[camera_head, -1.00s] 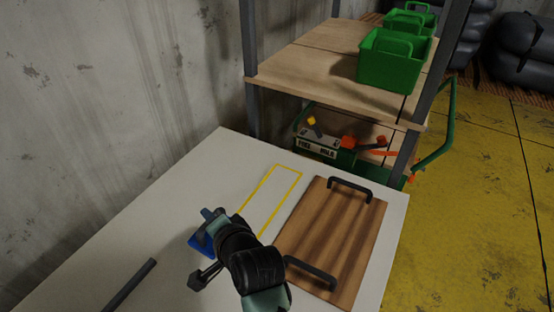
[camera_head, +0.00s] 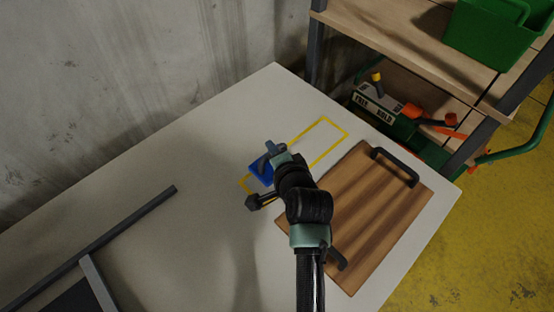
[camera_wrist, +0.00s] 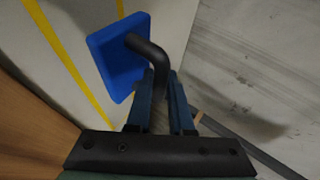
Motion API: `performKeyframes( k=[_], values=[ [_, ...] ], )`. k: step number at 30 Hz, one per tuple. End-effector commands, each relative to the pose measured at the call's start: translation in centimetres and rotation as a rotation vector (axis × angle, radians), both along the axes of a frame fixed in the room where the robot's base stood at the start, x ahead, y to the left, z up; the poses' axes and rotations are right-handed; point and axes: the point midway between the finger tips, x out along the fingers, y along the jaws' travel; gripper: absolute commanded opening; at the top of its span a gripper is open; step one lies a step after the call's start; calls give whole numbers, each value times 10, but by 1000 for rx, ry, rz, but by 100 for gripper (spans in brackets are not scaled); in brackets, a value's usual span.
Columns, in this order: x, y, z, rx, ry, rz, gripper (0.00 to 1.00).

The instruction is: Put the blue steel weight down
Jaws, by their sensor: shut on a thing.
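The blue steel weight (camera_head: 261,173) is a flat blue block with a bent dark handle. In the wrist view, the weight (camera_wrist: 118,55) is at upper centre-left and its handle (camera_wrist: 147,45) runs down to between my fingers. My gripper (camera_head: 272,152) is shut on the handle; its fingers also show in the wrist view (camera_wrist: 160,92). The weight is over the near-left end of a yellow outlined rectangle (camera_head: 335,128) on the white table (camera_head: 150,240). I cannot tell whether its underside touches the table. My wrist hides part of the weight in the head view.
A wooden board (camera_head: 375,215) with two dark handles lies right of the rectangle. A dark bar frame (camera_head: 95,245) is on the table's left. A shelf (camera_head: 400,35) with a green bin (camera_head: 495,30) stands behind at right. The far part of the rectangle is clear.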

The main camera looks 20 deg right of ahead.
Motion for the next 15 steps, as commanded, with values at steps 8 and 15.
performKeyframes(
  k=[8,15],
  values=[
    [1,-1,-16,-3,-10,-3,0],
    [2,-2,-38,-4,-13,-3,0]
  ],
)
